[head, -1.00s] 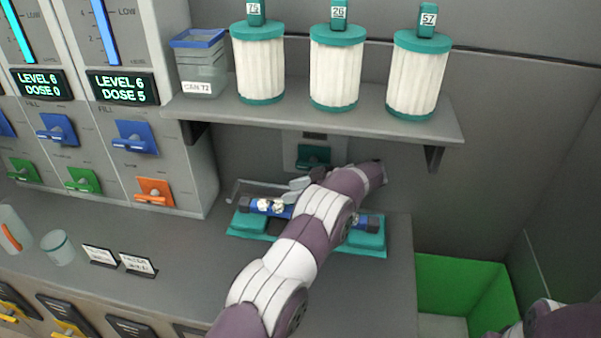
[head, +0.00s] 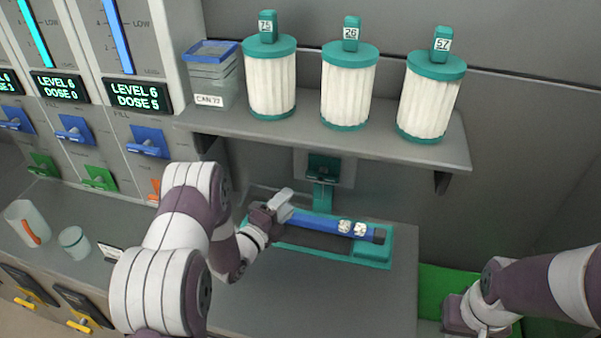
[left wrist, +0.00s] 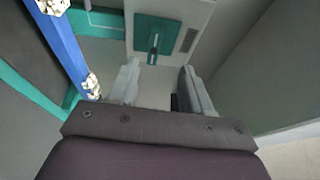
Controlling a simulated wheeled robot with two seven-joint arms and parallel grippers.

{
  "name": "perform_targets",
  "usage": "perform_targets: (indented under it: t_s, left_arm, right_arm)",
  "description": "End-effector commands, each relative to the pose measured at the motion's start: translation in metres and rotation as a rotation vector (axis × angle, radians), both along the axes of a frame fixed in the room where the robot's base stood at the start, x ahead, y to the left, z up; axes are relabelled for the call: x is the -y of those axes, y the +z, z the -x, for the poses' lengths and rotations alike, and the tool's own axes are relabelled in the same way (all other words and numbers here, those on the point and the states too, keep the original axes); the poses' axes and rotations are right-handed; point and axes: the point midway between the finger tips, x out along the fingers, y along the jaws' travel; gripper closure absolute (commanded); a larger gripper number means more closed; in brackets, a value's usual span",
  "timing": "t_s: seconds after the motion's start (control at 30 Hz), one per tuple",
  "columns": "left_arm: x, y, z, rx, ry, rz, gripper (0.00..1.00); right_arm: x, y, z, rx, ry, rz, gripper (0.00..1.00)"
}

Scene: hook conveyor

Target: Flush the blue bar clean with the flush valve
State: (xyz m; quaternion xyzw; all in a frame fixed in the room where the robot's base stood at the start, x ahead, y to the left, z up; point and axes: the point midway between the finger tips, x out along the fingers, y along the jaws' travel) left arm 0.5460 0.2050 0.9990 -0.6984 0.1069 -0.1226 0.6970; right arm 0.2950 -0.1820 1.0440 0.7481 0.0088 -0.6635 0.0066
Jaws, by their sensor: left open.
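The blue bar (head: 315,222) lies in a teal tray (head: 375,253) on the counter, with white patches near its right end. In the left wrist view the bar (left wrist: 68,50) runs along the left side, with white patches at two places. The flush valve (head: 323,167) is a teal handle on a grey plate on the back wall, above the tray. It also shows at the top of the left wrist view (left wrist: 157,38). My left gripper (head: 280,203) is open and empty, over the bar's left end and hiding it. My right gripper (head: 468,312) is at lower right, its jaws unclear.
A shelf (head: 300,135) overhangs the counter, holding three white filters with teal caps and a bin (head: 213,75). Dispensers with levers (head: 148,143) stand at left. Two cups (head: 75,242) are on the left counter. A green bin (head: 437,285) is right of the counter.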

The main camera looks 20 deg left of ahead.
Motion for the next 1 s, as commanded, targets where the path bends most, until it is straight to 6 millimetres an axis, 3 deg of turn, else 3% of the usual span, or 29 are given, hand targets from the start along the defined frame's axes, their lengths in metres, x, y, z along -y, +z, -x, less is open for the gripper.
perform_targets:
  t_s: [0.07,0.17,0.4,0.6,0.8,1.0]
  left_arm:
    - [0.010,-0.002,0.010,-0.017,-0.050,-0.006,0.51]
    - [0.017,-0.003,0.003,-0.021,-0.069,-0.009,0.51]
    - [0.041,-0.001,-0.053,-0.020,-0.067,-0.007,0.51]
    - [0.055,-0.002,-0.090,-0.019,-0.064,-0.007,0.51]
    - [0.060,-0.004,-0.104,-0.021,-0.063,-0.005,0.51]
    - [0.060,-0.004,-0.105,-0.021,-0.063,-0.005,0.51]
  right_arm:
    - [0.000,0.002,0.000,0.000,0.000,0.000,1.00]
    - [0.000,0.005,0.000,0.000,0.000,0.000,1.00]
    - [0.000,0.021,0.000,0.000,0.000,0.000,1.00]
    - [0.000,0.028,0.000,0.000,0.000,0.000,1.00]
    - [0.000,0.030,0.000,0.000,0.000,0.000,1.00]
    - [0.000,0.030,0.000,0.000,0.000,0.000,1.00]
